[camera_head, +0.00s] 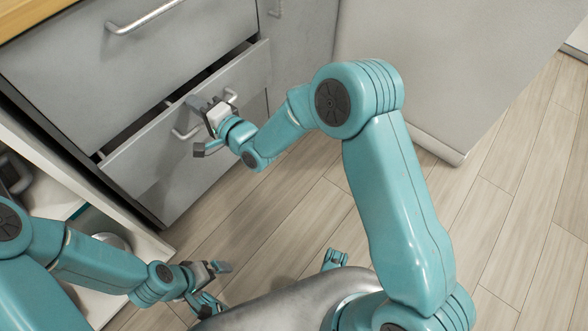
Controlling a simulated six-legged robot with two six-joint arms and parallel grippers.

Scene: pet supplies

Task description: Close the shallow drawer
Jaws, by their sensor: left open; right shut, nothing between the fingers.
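The shallow drawer (160,168) is the light grey lower drawer of the cabinet. It is partly pulled out, and a dark gap shows between it and the cabinet body. Its bar handle (183,134) is partly hidden behind my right gripper. My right gripper (197,103) is shut and empty. It is at the drawer front, by the handle and near the top edge; I cannot tell whether it touches. My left gripper (219,267) is open and empty, low over the floor, well apart from the drawer.
A grey upper drawer (130,65) with a bar handle sits flush above, under a wooden top (35,15). A white open shelf unit (45,155) stands at left. A large grey panel (460,60) stands at right. The wooden floor (510,200) is clear at right.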

